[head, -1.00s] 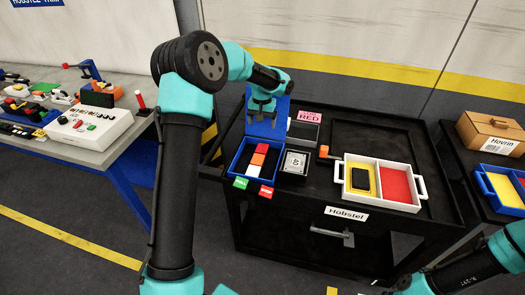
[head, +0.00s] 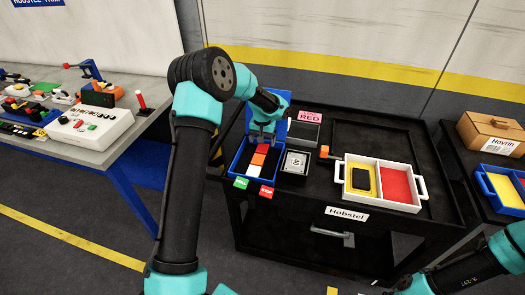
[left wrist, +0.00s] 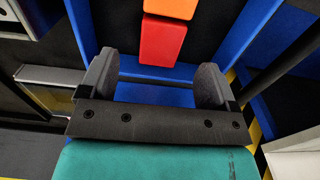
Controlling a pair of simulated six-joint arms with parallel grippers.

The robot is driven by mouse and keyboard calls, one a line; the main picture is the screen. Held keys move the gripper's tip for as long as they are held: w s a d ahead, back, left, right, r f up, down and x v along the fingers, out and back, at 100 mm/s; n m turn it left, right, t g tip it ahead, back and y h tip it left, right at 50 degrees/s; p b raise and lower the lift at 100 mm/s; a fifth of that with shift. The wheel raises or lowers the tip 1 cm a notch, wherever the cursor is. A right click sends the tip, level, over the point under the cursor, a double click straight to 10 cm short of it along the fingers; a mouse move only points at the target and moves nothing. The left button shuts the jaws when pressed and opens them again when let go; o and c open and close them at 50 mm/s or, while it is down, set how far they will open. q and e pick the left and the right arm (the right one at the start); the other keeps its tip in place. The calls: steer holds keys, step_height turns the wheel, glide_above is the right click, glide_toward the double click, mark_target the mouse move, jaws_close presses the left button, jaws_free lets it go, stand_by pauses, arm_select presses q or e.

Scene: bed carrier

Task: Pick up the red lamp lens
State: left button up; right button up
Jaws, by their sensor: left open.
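The red lamp lens (head: 262,148) is a small red block lying at the back of a row in the blue open box (head: 236,160) on the black cart. An orange block (head: 257,159) and a white block (head: 253,169) lie in front of it. My left gripper (head: 262,136) is open and empty just above the back end of the row. In the left wrist view the red lens (left wrist: 162,42) lies ahead of the open fingers (left wrist: 159,78), roughly centred between them and apart from them. The orange block (left wrist: 170,8) is partly cut off there.
A raised blue lid (head: 283,128) stands behind the box. A grey device (head: 296,162) and a dark box with a pink RED label (head: 311,117) stand to its right. A white two-part tray (head: 418,182) is further right. The cart's back middle is clear.

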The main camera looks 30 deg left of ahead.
mark_target(262, 149)
arm_select(q)
steer(key=shift+a+f, duration=0.1)
steer(key=shift+f, duration=2.5)
steer(key=shift+s, duration=0.1)
steer(key=c, duration=1)
